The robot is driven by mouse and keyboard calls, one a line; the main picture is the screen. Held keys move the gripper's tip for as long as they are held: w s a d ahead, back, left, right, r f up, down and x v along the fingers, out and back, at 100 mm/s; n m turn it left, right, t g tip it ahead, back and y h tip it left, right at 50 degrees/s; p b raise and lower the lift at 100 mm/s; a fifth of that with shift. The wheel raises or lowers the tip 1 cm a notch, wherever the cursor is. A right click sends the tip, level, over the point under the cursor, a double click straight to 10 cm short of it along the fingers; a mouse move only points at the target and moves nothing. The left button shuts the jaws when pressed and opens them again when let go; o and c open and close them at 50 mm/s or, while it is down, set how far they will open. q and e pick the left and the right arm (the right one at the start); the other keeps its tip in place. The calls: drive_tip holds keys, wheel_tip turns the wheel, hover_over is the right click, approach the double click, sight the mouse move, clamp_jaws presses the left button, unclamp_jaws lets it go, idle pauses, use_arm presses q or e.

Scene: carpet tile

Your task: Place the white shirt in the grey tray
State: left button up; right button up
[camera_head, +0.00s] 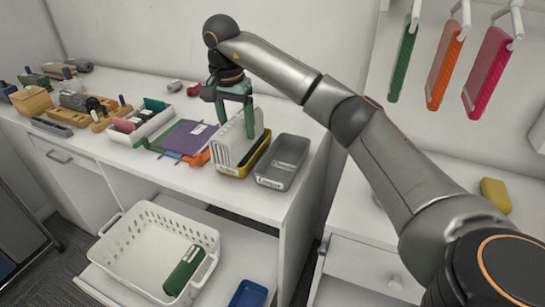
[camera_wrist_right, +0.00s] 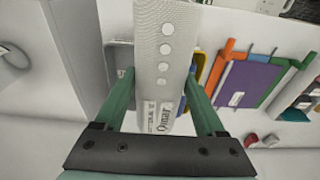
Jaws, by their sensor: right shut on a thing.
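The white shirt (camera_head: 236,136) looks like a stiff upright white slab in the head view. In the right wrist view the white shirt (camera_wrist_right: 163,30) shows a row of several round dots and a printed label. My right gripper (camera_head: 237,108), with green fingers, is shut on it from above. The fingers (camera_wrist_right: 161,85) lie on either side of it in the wrist view. The shirt is over the yellow tray (camera_head: 238,170); I cannot tell whether it touches it. The grey tray (camera_head: 283,163) stands just right of it and looks empty. My left gripper is not in view.
A purple folder (camera_head: 188,137) and an orange item (camera_head: 200,158) lie left of the yellow tray. A white divided tray (camera_head: 140,125) and wooden organisers fill the left of the counter. A white basket (camera_head: 125,225) with a green item (camera_head: 184,270) sits below. Coloured items hang upper right.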

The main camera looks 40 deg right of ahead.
drive_tip(key=shift+w+d+f, duration=0.15)
drive_tip(key=shift+d, duration=0.25)
drive_tip(key=d+f+p, duration=0.1)
drive_tip(key=d+f, duration=0.3)
drive_tip(key=s+d+f+p, duration=0.1)
drive_tip(key=d+f, duration=0.3)
drive_tip(key=d+f+p, duration=0.1)
drive_tip(key=d+f, duration=0.3)
drive_tip(key=d, duration=0.1)
drive_tip(key=shift+s+d+f, duration=0.1)
drive_tip(key=shift+s+f, duration=0.05)
drive_tip(key=shift+s, duration=0.1)
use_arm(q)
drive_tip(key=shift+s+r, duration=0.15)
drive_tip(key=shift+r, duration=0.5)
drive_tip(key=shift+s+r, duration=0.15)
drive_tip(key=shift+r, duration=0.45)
use_arm(e)
drive_tip(key=shift+f, duration=0.15)
drive_tip(key=shift+f, duration=0.1)
drive_tip(key=o, duration=1.2)
drive_tip(key=shift+o, duration=0.2)
